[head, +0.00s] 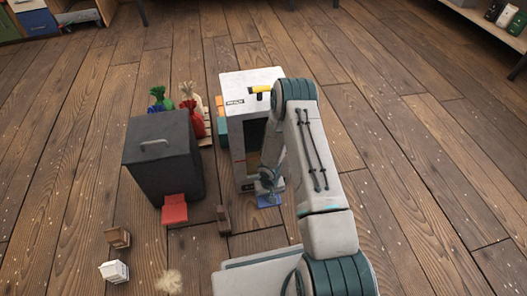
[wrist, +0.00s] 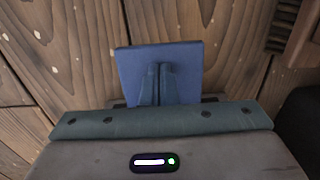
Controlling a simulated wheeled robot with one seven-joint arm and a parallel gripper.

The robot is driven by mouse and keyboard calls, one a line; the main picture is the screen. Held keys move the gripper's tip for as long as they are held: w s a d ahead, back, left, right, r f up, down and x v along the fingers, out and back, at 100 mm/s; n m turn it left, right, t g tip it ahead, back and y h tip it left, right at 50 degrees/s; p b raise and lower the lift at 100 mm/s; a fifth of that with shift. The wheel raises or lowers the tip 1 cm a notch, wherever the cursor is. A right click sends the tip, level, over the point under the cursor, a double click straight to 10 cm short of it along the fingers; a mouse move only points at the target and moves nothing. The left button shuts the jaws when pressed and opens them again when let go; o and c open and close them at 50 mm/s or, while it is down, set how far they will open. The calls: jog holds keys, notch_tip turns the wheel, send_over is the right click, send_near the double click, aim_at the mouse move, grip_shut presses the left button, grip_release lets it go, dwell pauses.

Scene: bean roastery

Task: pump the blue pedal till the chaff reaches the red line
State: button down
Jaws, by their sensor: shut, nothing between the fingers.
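The blue pedal (head: 269,201) sticks out low at the foot of a white machine (head: 237,130) in the head view. In the wrist view the pedal (wrist: 188,58) is a flat blue plate. My gripper (wrist: 155,75) is shut and empty, its fingertips over the near part of the pedal; I cannot tell if they touch it. In the head view my gripper (head: 268,184) is just above the pedal. The machine's dark window (head: 254,138) is partly hidden by my arm.
A dark grey bin (head: 160,150) with a red pedal (head: 173,208) stands left of the machine. Colored sacks (head: 191,112) are behind it. A small brown block (head: 223,219), two little crates (head: 115,254) and a tan pile (head: 168,281) lie on the floor. The right floor is clear.

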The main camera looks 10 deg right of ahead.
jog(key=shift+f, duration=0.1)
jog(key=shift+f+b, duration=0.9)
jog(key=shift+f, duration=0.05)
notch_tip(320, 180, up, 9)
jog(key=p, duration=0.6)
jog(key=shift+r, duration=0.1)
